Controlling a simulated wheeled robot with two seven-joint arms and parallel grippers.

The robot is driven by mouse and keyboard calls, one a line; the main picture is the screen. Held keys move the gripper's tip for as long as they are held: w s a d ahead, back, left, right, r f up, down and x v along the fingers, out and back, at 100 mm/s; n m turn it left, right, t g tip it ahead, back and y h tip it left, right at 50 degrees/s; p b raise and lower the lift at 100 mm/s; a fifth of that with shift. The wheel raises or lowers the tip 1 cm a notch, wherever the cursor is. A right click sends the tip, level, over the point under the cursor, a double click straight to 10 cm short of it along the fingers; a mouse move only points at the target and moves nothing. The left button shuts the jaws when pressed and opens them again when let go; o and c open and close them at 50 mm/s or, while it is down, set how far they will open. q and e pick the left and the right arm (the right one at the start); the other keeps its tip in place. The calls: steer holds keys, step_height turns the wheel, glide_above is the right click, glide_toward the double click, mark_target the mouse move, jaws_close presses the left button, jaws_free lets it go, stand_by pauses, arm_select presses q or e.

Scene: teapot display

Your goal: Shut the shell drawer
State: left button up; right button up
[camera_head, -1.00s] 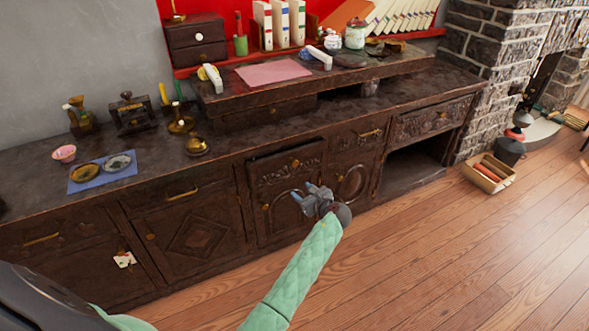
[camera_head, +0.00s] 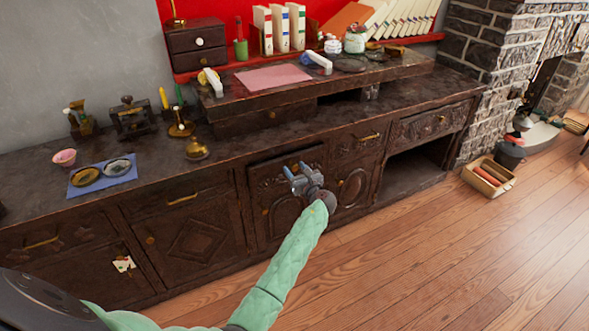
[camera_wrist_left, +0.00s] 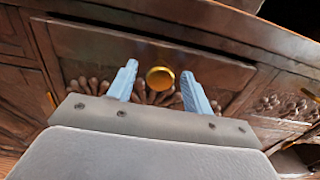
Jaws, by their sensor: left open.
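The shell drawer (camera_head: 262,173), dark carved wood, is in the middle of the long cabinet. Its front stands out a little from the cabinet face. In the left wrist view the drawer front (camera_wrist_left: 100,45) fills the upper middle, with a round brass knob (camera_wrist_left: 160,78) and shell-like carving below. My left gripper (camera_head: 296,171) is in front of the drawer and hides its knob in the head view. In the wrist view its two blue fingers (camera_wrist_left: 160,82) are open, one on each side of the knob in the picture. I cannot tell whether they touch the drawer. My right gripper is not in view.
Other closed drawers and doors flank it, including a carved drawer (camera_head: 432,122) above an open niche (camera_head: 410,170). The countertop (camera_head: 225,163) above holds brass pieces and a blue mat (camera_head: 103,187). The wooden floor (camera_head: 400,260) in front is clear.

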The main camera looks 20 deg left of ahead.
mark_target(291, 163)
arm_select(q)
steer(key=shift+w+a, duration=0.35)
steer(key=shift+a, duration=0.15)
jaws_close()
steer(key=x, duration=0.4)
steer(key=shift+w, duration=0.1)
steer(key=shift+a+r, duration=0.1)
steer(key=shift+r, duration=0.1)
steer(key=shift+c, duration=1.2)
jaws_free()
steer(key=shift+o, duration=1.2)
steer(key=shift+w+f, duration=0.1)
steer(key=shift+w, duration=0.05)
